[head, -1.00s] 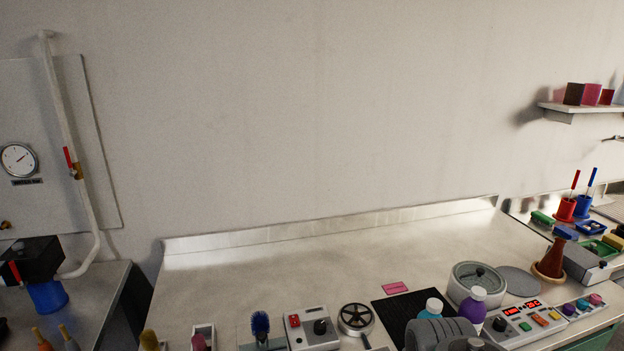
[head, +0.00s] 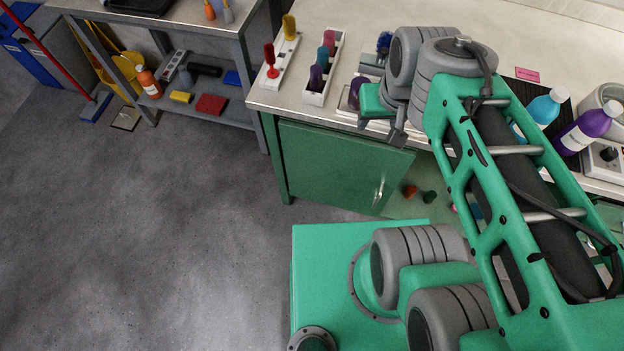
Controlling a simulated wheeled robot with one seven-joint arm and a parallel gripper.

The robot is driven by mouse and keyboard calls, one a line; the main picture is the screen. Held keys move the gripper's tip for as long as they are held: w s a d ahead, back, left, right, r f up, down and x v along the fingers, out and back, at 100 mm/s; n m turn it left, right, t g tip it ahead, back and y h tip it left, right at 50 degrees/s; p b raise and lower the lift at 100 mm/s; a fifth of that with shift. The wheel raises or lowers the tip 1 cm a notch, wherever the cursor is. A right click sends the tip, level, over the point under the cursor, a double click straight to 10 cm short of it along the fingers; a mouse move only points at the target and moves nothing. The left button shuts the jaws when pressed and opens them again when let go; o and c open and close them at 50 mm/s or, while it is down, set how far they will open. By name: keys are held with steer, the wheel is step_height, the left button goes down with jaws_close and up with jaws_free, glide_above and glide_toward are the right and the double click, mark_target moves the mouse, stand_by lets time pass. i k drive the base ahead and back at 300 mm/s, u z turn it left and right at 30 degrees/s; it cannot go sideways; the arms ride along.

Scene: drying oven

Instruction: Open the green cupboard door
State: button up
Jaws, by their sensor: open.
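The green cupboard door (head: 335,165) is under the front edge of the workbench, left of my arm. Its pale metal handle (head: 379,191) is near the door's right edge. My gripper (head: 382,112) is open and empty, in front of the bench edge. In the picture it is above the door's right part and apart from the handle. My arm hides much of the cupboard to the right.
Small orange (head: 409,191) and green (head: 429,197) items show right of the door. Bottles, including a purple one (head: 590,128), and brush racks (head: 323,68) stand on the bench (head: 400,12). A grey shelved table (head: 225,107) stands left. The floor (head: 190,220) before the door is largely clear.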

mark_target(356, 174)
steer(key=z, duration=0.85)
steer(key=k, duration=0.9)
steer(key=u, duration=1.4)
